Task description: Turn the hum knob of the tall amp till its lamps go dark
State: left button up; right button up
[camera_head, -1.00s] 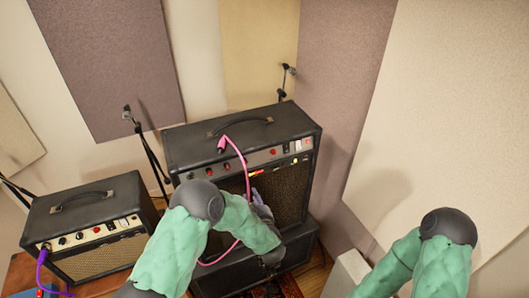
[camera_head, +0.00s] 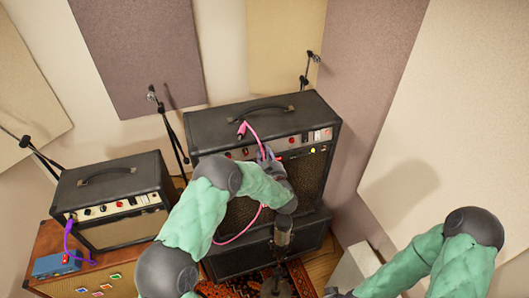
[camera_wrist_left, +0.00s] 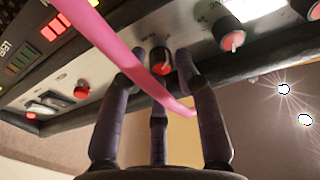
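The tall amp (camera_head: 240,133) is a black box with a grey control panel along its front top edge, standing on a black cabinet. My left gripper (camera_head: 268,156) is up at this panel. In the left wrist view, my left gripper (camera_wrist_left: 155,72) has its dark fingers spread on both sides of a black knob with a red cap (camera_wrist_left: 160,58); I cannot tell if they touch it. A pink cable (camera_wrist_left: 120,50) crosses before the knob. Red lamp segments (camera_wrist_left: 55,28) are lit; green ones (camera_wrist_left: 20,57) look dim. My right gripper is out of view; only its arm shows.
A microphone (camera_head: 283,232) stands before the tall amp. More knobs, one red-capped (camera_wrist_left: 230,32), sit beside the gripper. Wall panels close off the back.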

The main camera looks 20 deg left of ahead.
pick_arm(q)
jog(key=shift+w+a, duration=0.15)
jog(key=shift+w, duration=0.15)
grip_shut()
jog(key=m+h, duration=0.1)
jog(key=m, duration=0.4)
jog(key=shift+s+a+f, duration=0.1)
jog(key=shift+s, duration=0.05)
grip_release()
